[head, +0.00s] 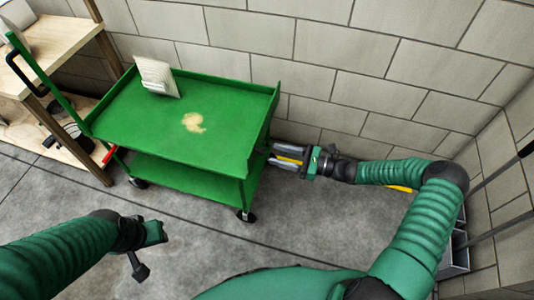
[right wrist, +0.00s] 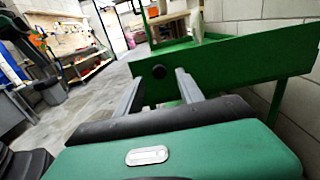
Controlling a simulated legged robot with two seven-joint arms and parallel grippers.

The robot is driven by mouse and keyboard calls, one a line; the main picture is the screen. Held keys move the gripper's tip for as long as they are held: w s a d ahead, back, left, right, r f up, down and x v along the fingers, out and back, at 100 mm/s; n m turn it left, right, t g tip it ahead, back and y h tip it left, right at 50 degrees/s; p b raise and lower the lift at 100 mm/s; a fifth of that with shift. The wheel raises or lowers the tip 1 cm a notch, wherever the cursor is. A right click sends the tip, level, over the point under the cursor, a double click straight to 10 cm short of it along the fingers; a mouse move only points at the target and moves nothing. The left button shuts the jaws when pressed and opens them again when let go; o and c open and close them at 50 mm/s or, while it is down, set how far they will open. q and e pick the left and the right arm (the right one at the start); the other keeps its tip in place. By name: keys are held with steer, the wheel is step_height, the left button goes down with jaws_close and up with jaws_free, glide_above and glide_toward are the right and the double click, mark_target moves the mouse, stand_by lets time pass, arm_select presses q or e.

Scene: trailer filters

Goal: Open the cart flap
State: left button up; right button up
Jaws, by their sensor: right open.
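The green cart (head: 150,115) stands against the block wall in the head view, with a raised rim and a lower shelf. Its right end wall (head: 262,120) is upright. My right gripper (head: 272,154) is at the right end of the cart, level with or just below the top tray's edge. In the right wrist view, its two fingers (right wrist: 156,92) are apart, with the green end panel of the cart (right wrist: 230,62) just beyond them. I cannot tell whether they touch it. My left gripper (head: 140,262) is over the floor in front of the cart, and its jaws are unclear.
A white packet (head: 157,77) and a pale yellowish patch (head: 193,122) are on the cart's tray. A wooden shelf (head: 50,60) stands left of the cart. The block wall (head: 330,60) is close behind. The grey floor (head: 190,230) in front is clear.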

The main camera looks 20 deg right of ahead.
steer(key=x, duration=0.4)
steer(key=shift+w+a+b, duration=0.15)
steer(key=shift+a+b, duration=0.15)
steer(key=shift+d, duration=0.1)
jaws_close()
stand_by(1.0)
